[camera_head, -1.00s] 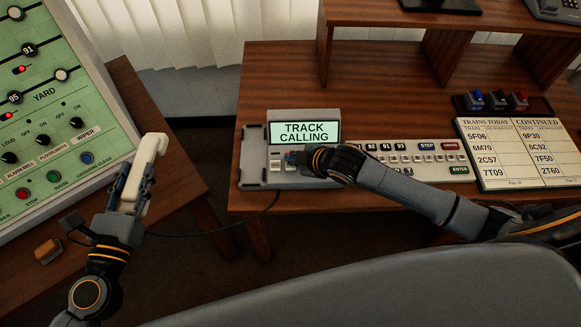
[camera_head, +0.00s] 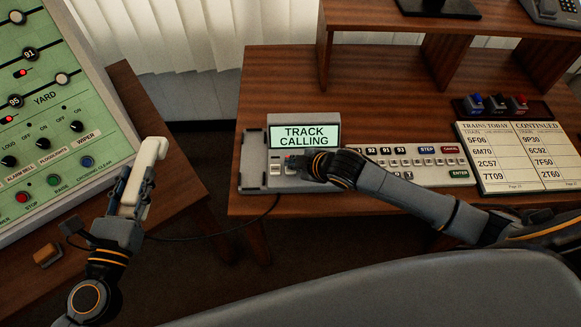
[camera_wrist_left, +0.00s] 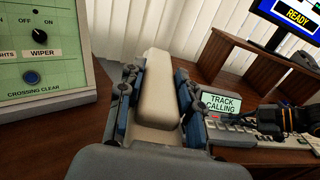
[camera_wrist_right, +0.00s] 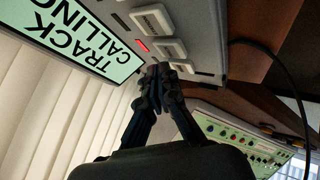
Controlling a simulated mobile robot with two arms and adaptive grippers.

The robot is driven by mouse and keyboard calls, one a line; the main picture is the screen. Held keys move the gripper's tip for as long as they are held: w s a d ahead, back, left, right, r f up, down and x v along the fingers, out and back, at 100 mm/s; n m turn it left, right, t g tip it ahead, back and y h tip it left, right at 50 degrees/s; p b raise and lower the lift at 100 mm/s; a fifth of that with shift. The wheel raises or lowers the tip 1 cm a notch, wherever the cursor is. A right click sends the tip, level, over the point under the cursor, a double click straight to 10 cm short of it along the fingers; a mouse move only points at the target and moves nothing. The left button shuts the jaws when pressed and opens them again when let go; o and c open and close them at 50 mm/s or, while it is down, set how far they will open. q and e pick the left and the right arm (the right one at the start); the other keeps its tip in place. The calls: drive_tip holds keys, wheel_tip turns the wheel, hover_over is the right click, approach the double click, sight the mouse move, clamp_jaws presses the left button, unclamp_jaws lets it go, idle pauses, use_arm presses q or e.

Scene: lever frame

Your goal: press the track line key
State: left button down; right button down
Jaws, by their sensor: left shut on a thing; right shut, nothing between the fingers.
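The phone unit (camera_head: 254,160) stands on the desk with a lit screen (camera_head: 305,135) reading "TRACK CALLING". A few pale keys (camera_head: 275,170) sit below the screen. The right wrist view shows labelled keys (camera_wrist_right: 152,20) in a row, with a small red light (camera_wrist_right: 142,45) beside one; their labels are too blurred to read. My right gripper (camera_wrist_right: 160,72) is shut and empty, its tips at the lower keys; I cannot tell if they touch. It hides part of the key area in the head view (camera_head: 292,168). My left gripper (camera_head: 134,190) is shut on the cream handset (camera_wrist_left: 160,85), away from the desk.
A keyboard strip (camera_head: 420,160) runs right of the phone unit, with a train list (camera_head: 525,155) beyond it. The green signal panel (camera_head: 50,100) stands at the left. A cord (camera_head: 215,233) hangs between the desks. A chair back (camera_head: 420,290) fills the front.

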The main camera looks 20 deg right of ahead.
sight(293, 171)
idle(0.4)
drive_tip(key=shift+f, duration=0.4)
drive_tip(key=shift+f, duration=0.4)
idle(0.5)
use_arm(q)
drive_tip(key=shift+r+p, duration=0.95)
use_arm(e)
drive_tip(key=shift+r, duration=0.8)
drive_tip(key=shift+r, duration=0.1)
